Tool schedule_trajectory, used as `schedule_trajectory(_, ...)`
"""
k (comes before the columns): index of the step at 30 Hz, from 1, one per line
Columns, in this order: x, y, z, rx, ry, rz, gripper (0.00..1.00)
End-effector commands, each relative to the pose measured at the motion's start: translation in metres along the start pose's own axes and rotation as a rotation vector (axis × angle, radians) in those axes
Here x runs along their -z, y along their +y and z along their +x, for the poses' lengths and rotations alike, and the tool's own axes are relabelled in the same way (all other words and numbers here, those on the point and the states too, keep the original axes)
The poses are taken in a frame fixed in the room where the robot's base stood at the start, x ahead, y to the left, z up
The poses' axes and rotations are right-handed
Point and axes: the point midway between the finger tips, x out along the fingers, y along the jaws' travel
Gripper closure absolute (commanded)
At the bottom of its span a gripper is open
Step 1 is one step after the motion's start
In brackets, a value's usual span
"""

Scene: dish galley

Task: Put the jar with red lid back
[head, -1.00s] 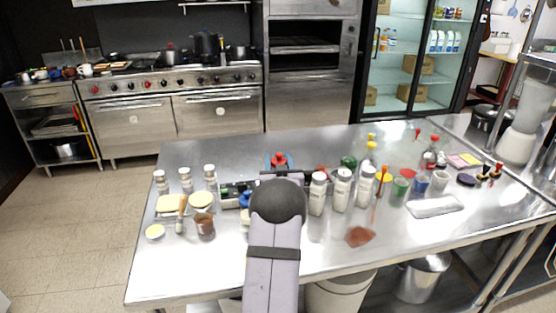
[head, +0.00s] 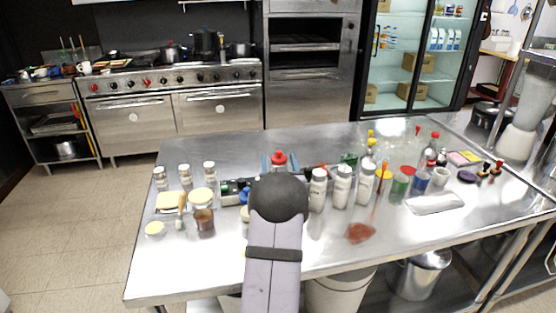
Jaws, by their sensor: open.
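A red lid (head: 279,157) shows just beyond the end of my arm in the head view. The jar body under it is mostly hidden by my arm. My gripper (head: 279,159) is open, with its blue fingers on the left and right of the red lid. I cannot tell whether they touch the jar. The contact area and the jar's base are hidden.
Three white-capped shakers (head: 341,187) stand close on the right. A dark tray with small items (head: 236,187) lies on the left, near several jars (head: 201,221). A red-capped bottle (head: 430,152) stands farther right. The steel table (head: 215,265) is clear at its front left.

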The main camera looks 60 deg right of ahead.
Motion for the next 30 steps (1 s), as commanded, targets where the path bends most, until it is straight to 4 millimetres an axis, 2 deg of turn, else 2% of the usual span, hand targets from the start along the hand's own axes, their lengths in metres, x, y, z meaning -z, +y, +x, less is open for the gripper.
schedule_trajectory(6, 0.009, 0.0, -0.025, 0.0, 0.004, -0.001, 0.38)
schedule_trajectory(12, 0.009, 0.001, -0.04, 0.0, 0.002, -0.001, 0.38)
schedule_trajectory(16, 0.01, 0.001, -0.044, 0.0, 0.002, 0.0, 0.38)
schedule_trajectory(17, 0.01, 0.001, -0.044, 0.0, 0.002, 0.0, 0.34)
schedule_trajectory(30, 0.01, 0.0, -0.044, 0.001, 0.002, -0.005, 0.34)
